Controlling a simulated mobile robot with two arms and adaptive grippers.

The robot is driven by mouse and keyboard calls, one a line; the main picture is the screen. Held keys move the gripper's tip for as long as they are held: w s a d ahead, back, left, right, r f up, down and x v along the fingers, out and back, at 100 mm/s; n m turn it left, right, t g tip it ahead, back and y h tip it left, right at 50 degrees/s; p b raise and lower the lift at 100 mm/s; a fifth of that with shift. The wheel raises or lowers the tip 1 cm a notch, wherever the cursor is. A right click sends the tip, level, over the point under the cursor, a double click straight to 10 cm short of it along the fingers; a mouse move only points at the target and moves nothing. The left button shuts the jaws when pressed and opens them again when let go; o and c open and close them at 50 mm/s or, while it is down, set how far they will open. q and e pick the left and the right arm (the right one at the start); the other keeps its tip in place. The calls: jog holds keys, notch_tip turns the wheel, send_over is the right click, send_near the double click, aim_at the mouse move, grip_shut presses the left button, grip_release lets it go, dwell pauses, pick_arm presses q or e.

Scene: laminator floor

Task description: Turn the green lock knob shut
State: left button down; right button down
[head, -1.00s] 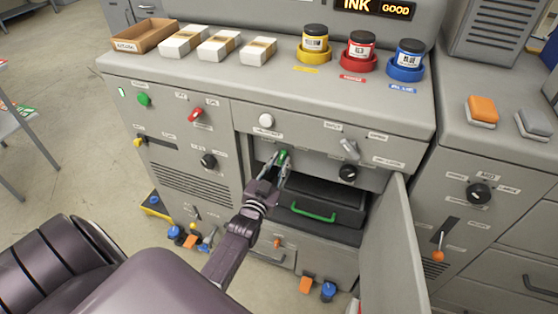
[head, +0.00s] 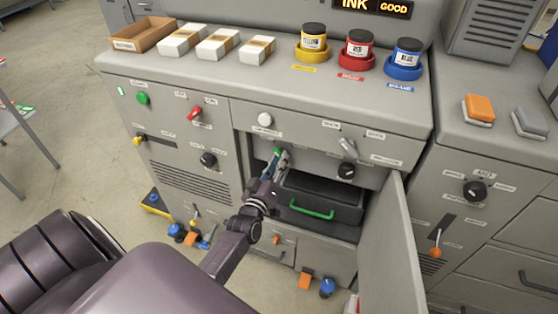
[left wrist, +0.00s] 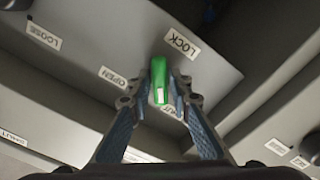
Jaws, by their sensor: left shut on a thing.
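The green lock knob (head: 277,152) sits on the recessed front panel of the machine, above an open compartment. My left gripper (head: 276,160) is shut on it, with one finger on each side. In the left wrist view, the green knob (left wrist: 159,72) stands between the fingertips of my left gripper (left wrist: 161,84). The knob's white mark lies at its lower end, beside a partly hidden label that ends in "UT" (left wrist: 178,112). The LOCK label (left wrist: 181,44) is above right and the OPEN label (left wrist: 112,77) is to the left. My right gripper is not in view.
A tray with a green handle (head: 312,210) sits in the compartment below. A door (head: 392,250) stands open at its right. A grey lever (head: 347,147) and a black knob (head: 346,171) are right of the gripper. Ink jars (head: 359,48) stand on top.

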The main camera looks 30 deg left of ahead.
pick_arm(q)
jog(key=shift+n, duration=0.6)
jog(key=shift+n, duration=0.3)
jog(key=c, duration=1.8)
grip_release()
jog(key=shift+s, duration=0.1)
jog(key=v, duration=1.2)
